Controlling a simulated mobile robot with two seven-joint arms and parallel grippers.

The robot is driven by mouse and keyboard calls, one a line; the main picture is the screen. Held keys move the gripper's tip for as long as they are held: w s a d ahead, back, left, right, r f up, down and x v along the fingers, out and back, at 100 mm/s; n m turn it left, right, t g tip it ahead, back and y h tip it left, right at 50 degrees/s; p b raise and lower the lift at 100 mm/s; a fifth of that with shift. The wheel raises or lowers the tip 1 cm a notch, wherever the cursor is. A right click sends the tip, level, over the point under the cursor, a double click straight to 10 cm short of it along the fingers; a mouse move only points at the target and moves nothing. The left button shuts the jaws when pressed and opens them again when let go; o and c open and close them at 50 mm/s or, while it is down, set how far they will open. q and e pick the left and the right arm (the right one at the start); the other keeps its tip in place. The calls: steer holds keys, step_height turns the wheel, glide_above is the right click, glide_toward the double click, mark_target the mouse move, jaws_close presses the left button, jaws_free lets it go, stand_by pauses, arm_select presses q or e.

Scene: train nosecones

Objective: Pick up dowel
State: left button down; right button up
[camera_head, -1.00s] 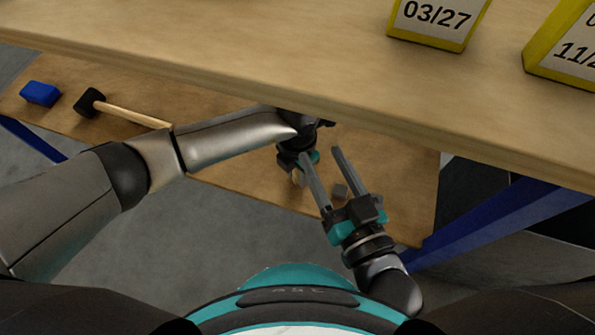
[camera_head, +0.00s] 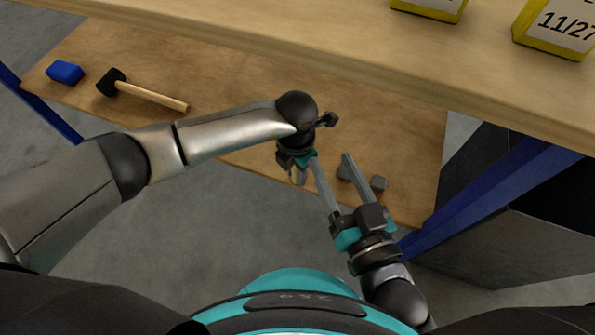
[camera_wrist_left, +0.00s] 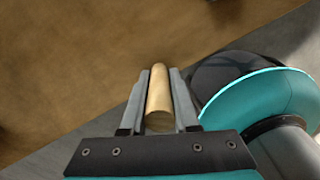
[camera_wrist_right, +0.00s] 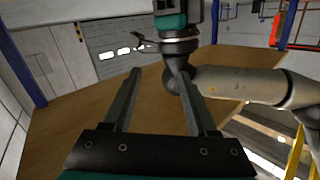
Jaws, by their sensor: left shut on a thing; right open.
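The dowel (camera_wrist_left: 158,92) is a short tan wooden cylinder in the left wrist view, lengthwise between the fingers of my left gripper (camera_wrist_left: 158,82). My left gripper is shut on it. In the head view my left gripper (camera_head: 298,178) hangs from the arm on the left, fingers downward near the lower shelf's front edge; the dowel is hard to make out there. My right gripper (camera_head: 331,157) is open and empty, with its fingers pointing up and left, one finger close beside the left gripper. It also shows open in the right wrist view (camera_wrist_right: 160,72).
The lower wooden shelf (camera_head: 220,80) carries a blue block (camera_head: 65,72), a black-headed mallet (camera_head: 150,96) and small grey pieces (camera_head: 378,184) near the right gripper. The upper tabletop (camera_head: 300,35) overhangs it, bearing yellow-framed date boxes (camera_head: 556,28). A blue support (camera_head: 480,195) stands right.

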arm_select(q)
steer(key=c, duration=0.6)
jaws_free()
steer(key=shift+r, duration=0.2)
steer(key=shift+r+p, duration=0.6)
steer(key=shift+r, duration=0.1)
step_height(320, 180, up, 2)
steer(key=shift+r+p, duration=0.1)
steer(key=shift+p, duration=0.5)
step_height(320, 180, up, 2)
steer(key=shift+p, duration=0.6)
steer(key=shift+r+p, duration=0.35)
steer(key=shift+r, duration=0.4)
arm_select(e)
steer(key=d+f+g+h, duration=0.3)
steer(key=d+g, duration=0.3)
steer(key=g, duration=0.1)
steer(key=shift+s+d+f+n+h, duration=0.2)
steer(key=shift+s+d+n+h, duration=0.1)
steer(key=shift+n+h, duration=0.1)
arm_select(q)
steer(key=shift+o, duration=0.2)
